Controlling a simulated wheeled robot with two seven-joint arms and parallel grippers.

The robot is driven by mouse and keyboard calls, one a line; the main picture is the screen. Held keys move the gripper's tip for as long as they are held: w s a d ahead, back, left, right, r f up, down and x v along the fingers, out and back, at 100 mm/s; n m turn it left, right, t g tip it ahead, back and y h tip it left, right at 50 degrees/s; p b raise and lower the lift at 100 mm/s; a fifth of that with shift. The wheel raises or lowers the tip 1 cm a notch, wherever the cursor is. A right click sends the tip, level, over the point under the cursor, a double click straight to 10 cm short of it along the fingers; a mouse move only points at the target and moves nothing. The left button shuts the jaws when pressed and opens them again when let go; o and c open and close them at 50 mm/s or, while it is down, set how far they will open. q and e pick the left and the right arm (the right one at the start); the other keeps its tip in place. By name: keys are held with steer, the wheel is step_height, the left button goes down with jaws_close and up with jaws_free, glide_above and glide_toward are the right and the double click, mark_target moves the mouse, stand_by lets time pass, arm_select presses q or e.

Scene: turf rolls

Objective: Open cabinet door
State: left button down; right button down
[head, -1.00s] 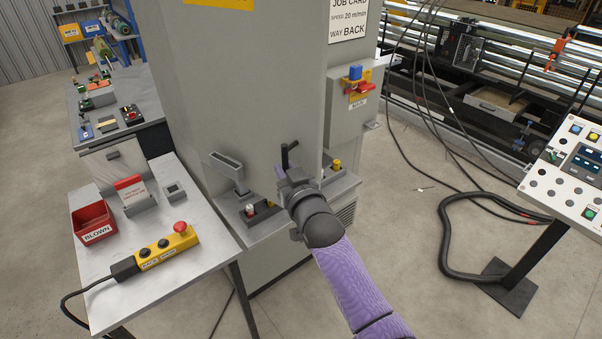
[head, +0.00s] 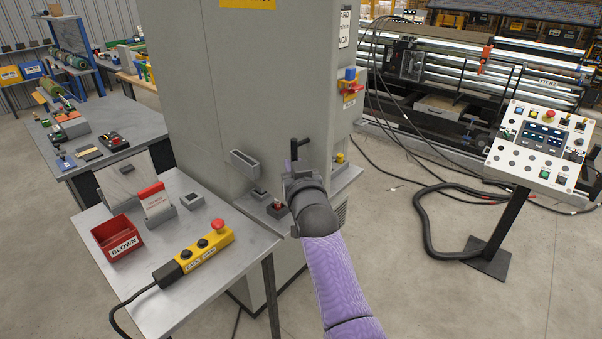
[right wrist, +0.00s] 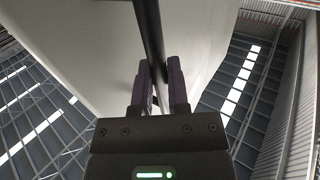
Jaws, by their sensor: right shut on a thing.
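The tall grey cabinet (head: 235,80) stands in the middle of the head view, and its pale panel (right wrist: 85,45) fills the upper part of the right wrist view. A dark upright handle (head: 294,152) stands out from its front near the right edge. My right gripper (head: 298,176) is at this handle. In the right wrist view the handle bar (right wrist: 151,35) runs down between the fingers of my gripper (right wrist: 160,95), which is shut on it. I see no clear gap at the door's edge. My left gripper is not in view.
A table with a red bin (head: 117,238) and a yellow push-button box (head: 205,248) stands at the front left, close to the cabinet. A control panel on a post (head: 540,150) stands at the right. Black cables (head: 425,215) lie on the floor between.

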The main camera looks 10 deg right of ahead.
steer(key=shift+a+r, duration=0.15)
steer(key=shift+r, duration=0.1)
steer(key=c, duration=0.9)
jaws_free()
steer(key=shift+w, duration=0.1)
steer(key=shift+o, duration=1.2)
steer(key=shift+w+a+f, duration=0.1)
steer(key=shift+f, duration=0.1)
